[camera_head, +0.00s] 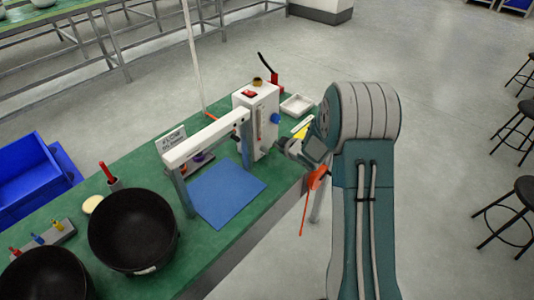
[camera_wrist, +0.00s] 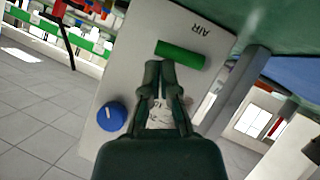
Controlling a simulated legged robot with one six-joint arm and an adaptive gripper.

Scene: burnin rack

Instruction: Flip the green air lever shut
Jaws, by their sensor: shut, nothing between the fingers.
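The green air lever (camera_wrist: 180,54) shows in the wrist view as a short green bar on a white panel (camera_wrist: 215,62), beside the upside-down letters AIR. It lies crosswise in the picture, slightly tilted. My gripper (camera_wrist: 160,66) is shut and empty, its fingertips right at the lever's lower edge in the picture; I cannot tell if they touch. In the head view my gripper (camera_head: 284,146) is at the side of the white box (camera_head: 262,98) on the green bench. The lever is not discernible there.
A blue knob (camera_wrist: 111,116) sits on the same panel, and shows in the head view too (camera_head: 275,118). A white frame (camera_head: 205,140) stands over a blue mat (camera_head: 225,190). Black bowls (camera_head: 133,230) and a white tray (camera_head: 297,105) are on the bench.

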